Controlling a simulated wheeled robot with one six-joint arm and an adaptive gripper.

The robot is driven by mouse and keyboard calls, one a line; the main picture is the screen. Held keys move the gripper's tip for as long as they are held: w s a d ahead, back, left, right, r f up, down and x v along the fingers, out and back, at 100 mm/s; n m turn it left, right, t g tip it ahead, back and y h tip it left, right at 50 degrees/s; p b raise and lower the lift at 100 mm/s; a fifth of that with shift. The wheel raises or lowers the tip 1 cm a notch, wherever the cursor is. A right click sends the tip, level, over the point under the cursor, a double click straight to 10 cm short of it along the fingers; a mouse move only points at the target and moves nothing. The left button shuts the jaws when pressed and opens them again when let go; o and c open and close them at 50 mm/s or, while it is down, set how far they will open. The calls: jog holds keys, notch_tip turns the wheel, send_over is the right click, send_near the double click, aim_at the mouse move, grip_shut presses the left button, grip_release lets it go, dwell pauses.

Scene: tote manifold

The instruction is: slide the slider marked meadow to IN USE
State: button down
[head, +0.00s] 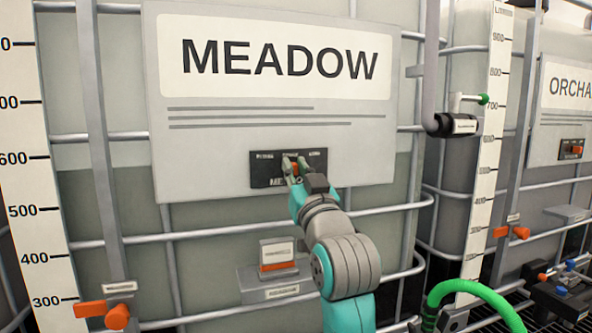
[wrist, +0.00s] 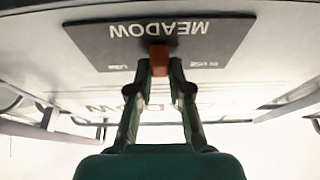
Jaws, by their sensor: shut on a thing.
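The slider marked meadow has a small orange knob (head: 295,169) on a dark plate (head: 262,170) low on the white MEADOW panel (head: 350,150). In the wrist view the dark plate (wrist: 90,38) appears upside down, with MEADOW and an IN USE label on the picture's right side. The knob (wrist: 159,60) sits near the plate's middle. My gripper (head: 297,163) is at the plate, its two fingers closed on either side of the knob; it also shows in the wrist view (wrist: 160,68). The fingers partly hide the knob and the middle label.
A small bracket with a white card and orange strip (head: 277,253) stands below the panel. A green hose (head: 470,290) curves at lower right. Another tank with an ORCHA... panel (head: 566,100) stands at right.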

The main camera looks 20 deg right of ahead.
aim_at(262, 161)
jog(key=shift+a, duration=2.75)
jog(key=c, duration=1.1)
grip_release()
jog(key=shift+a, duration=0.2)
jog(key=shift+s, duration=0.1)
jog(key=v, duration=1.1)
jog(key=shift+s+f, duration=0.25)
jog(key=shift+s, duration=0.1)
